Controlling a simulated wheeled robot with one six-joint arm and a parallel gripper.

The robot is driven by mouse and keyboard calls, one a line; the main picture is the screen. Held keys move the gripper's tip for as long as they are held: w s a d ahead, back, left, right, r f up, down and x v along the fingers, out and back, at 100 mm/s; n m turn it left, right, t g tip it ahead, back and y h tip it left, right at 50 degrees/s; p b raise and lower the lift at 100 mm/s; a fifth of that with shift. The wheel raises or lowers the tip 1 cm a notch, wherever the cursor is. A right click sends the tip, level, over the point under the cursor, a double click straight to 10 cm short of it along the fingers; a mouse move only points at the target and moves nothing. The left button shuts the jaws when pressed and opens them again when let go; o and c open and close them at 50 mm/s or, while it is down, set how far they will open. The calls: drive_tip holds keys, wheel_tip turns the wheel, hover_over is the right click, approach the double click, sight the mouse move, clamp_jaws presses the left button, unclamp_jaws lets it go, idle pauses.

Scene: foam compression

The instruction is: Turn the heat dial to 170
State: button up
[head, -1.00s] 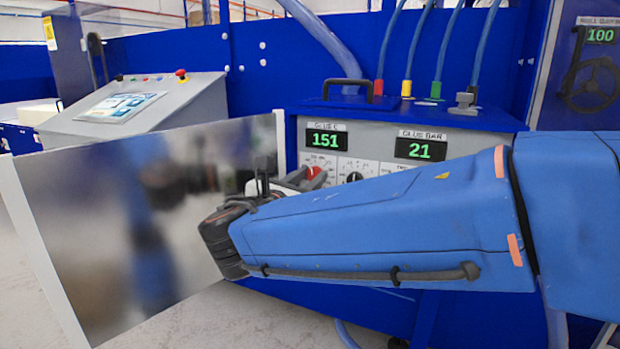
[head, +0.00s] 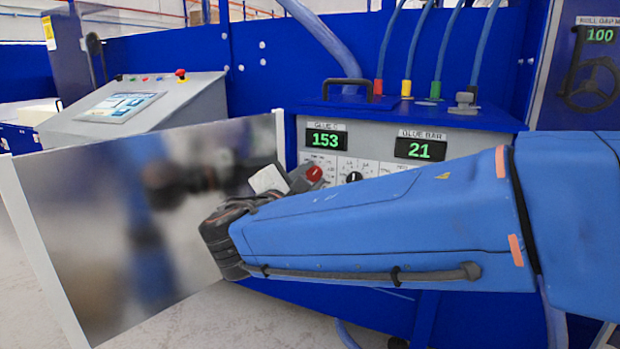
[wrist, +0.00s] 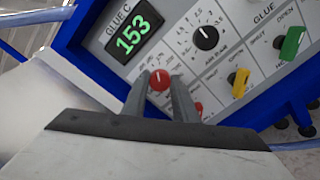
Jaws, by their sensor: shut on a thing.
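The red heat dial (wrist: 159,81) is between the two fingers of my gripper (wrist: 161,88) in the wrist view, and the fingers are shut on it. The dial also shows in the head view (head: 314,173), at the tip of my gripper (head: 297,179). The green "GLUE C" display (head: 326,139) above it reads 153, and it reads the same in the wrist view (wrist: 133,36). The dial's scale is mostly hidden by the fingers.
The "GLUE BAR" display (head: 420,149) reads 21. A black knob (wrist: 206,38), a yellow switch (wrist: 239,80) and a green switch (wrist: 291,43) sit on the same panel. A reflective plate (head: 140,230) stands left of my gripper. A console (head: 135,105) stands behind it.

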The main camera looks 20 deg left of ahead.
drive_tip(key=shift+m, duration=0.9)
drive_tip(key=shift+f, duration=0.1)
drive_tip(key=o, duration=1.1)
drive_tip(key=shift+c, duration=0.2)
drive_tip(key=shift+s, duration=0.1)
drive_tip(key=s+a, duration=0.1)
drive_tip(key=s, duration=1.6)
drive_tip(key=shift+a, duration=0.15)
drive_tip(key=shift+s, duration=0.2)
